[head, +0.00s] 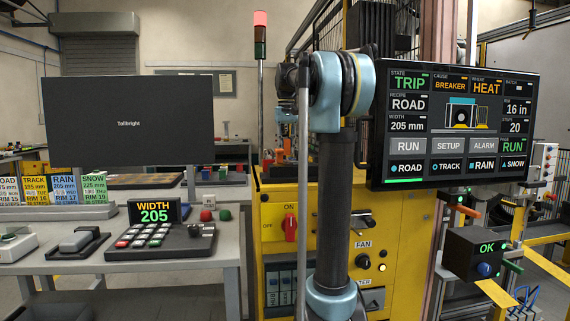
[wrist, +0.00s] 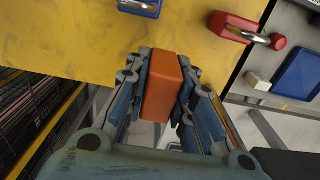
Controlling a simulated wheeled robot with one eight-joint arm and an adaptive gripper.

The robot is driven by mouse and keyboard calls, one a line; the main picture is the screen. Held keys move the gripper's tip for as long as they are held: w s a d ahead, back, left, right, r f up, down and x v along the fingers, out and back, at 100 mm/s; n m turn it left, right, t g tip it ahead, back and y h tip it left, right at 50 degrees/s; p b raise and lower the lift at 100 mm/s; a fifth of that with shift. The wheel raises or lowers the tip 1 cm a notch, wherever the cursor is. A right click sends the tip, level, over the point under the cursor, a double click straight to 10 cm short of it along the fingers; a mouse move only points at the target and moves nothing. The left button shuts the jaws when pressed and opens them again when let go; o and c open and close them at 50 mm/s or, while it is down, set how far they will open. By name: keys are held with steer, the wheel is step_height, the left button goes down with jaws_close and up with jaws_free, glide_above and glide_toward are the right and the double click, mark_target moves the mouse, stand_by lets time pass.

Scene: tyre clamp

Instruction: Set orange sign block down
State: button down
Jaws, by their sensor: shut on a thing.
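In the wrist view, the orange sign block (wrist: 164,86) is held upright in the picture between the two finger pads of my gripper (wrist: 160,82). The fingers press on its left and right sides. No writing shows on the faces in view. A yellow surface lies beyond the block's far end; I cannot tell whether they touch. In the head view, my arm stands in front of the yellow cabinet (head: 271,225), and I cannot make out my gripper or the block there.
In the wrist view, a blue padlock-like item (wrist: 142,8) and a red one (wrist: 232,26) sit on the yellow surface. Dark mesh (wrist: 45,125) lies at left. In the head view, a dark screen (head: 455,130) stands at right and a grey bench (head: 225,258) with a keypad (head: 165,240) at left.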

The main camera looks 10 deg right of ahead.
steer(key=shift+f, duration=2.55)
steer(key=c, duration=1.4)
jaws_free()
steer(key=shift+o, duration=0.2)
